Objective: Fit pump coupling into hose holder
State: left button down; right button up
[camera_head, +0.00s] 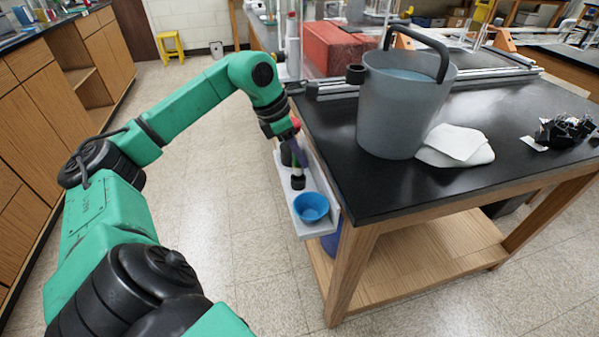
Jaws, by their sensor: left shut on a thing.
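My green left arm reaches out from the left to the near-left edge of the black table. Its gripper (294,158) is small and dark in this view, and points down over a narrow pale shelf (306,228) on the table's side. It is shut on a slim piece with a purple upper part and a black lower end (298,182), which I take for the pump coupling. Whether its end touches the shelf I cannot tell. A short black ring-like holder (355,74) sits at the left rim of the bucket; it may be the hose holder. My right gripper is out of view.
A blue bowl (311,207) stands at the shelf's near end, close to the gripper. A large grey bucket (395,120) with a dark handle stands on the table (340,180). White cloths (455,148) and black clips (566,130) lie right of it. The floor left of the table is clear.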

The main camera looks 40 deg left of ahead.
aim_at(302, 173)
pick_arm(q)
jog(key=f, duration=0.2)
jog(key=f+b, duration=0.1)
jog(key=shift+s+f, duration=0.1)
jog(key=shift+s, duration=0.15)
jog(key=shift+f, duration=0.3)
jog(key=shift+w, duration=0.15)
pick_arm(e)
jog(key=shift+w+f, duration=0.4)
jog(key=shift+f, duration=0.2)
pick_arm(q)
jog(key=c, duration=0.6)
grip_release()
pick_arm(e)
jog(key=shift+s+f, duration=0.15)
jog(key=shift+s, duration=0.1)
